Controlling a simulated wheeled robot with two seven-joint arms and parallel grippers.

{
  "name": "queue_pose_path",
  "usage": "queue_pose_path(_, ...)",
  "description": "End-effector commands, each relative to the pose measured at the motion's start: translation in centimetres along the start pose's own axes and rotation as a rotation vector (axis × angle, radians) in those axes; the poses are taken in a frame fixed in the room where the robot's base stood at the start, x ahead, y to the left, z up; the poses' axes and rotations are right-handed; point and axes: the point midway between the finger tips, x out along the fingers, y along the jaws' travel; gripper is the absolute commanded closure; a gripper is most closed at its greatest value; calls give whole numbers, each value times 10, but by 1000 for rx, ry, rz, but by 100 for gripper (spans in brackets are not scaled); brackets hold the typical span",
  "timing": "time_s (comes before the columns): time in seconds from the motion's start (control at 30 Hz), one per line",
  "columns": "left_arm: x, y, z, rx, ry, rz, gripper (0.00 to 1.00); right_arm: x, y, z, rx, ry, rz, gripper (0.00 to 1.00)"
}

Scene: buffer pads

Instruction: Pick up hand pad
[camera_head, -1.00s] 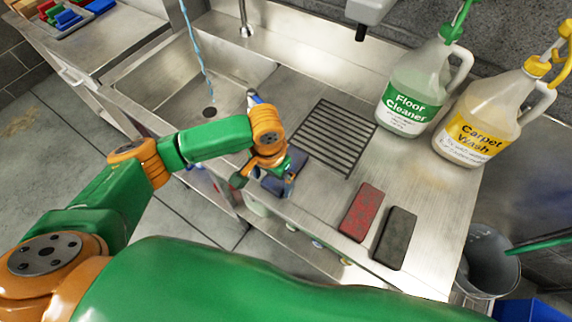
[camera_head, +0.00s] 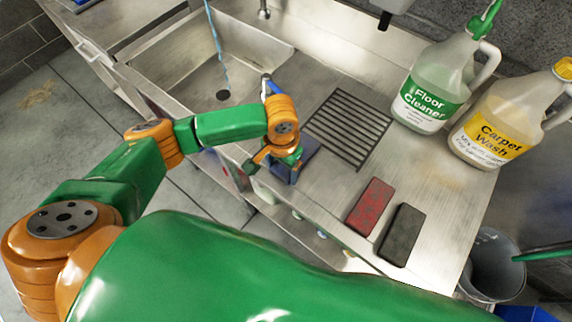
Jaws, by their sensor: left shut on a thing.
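A dark blue hand pad (camera_head: 307,153) is at the front edge of the steel counter, just left of the black grate. My left gripper (camera_head: 287,163) is over it from above and shut on it. The fingers and orange wrist hide part of the pad, and I cannot tell whether it is clear of the counter. A red pad (camera_head: 370,207) and a dark grey pad (camera_head: 402,235) lie side by side on the counter to the right. My right gripper is not in view.
A sink basin (camera_head: 165,75) is at the left and a black grate (camera_head: 348,128) lies beside the blue pad. A Floor Cleaner jug (camera_head: 432,85) and a Carpet Wash jug (camera_head: 497,125) stand at the back right. A grey bucket (camera_head: 490,268) is beyond the counter's right end.

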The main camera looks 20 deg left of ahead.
Motion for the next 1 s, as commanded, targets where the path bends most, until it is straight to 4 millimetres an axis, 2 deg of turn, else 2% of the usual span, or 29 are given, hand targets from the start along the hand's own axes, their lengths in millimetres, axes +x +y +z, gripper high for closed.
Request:
queue_pose_path(0.13,-28,5,-1,5,6,4,79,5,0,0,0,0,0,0)
queue_pose_path(0.33,-84,50,11,9,8,4,79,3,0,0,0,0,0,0)
queue_pose_path(0.5,-108,99,24,10,5,-1,79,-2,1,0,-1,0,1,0)
queue_pose_path(0.6,-116,119,30,7,4,0,79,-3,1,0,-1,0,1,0)
queue_pose_path(0.7,-120,131,33,3,1,0,79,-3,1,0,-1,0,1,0)
queue_pose_path(1.0,-122,136,34,-1,1,0,79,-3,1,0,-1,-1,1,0)
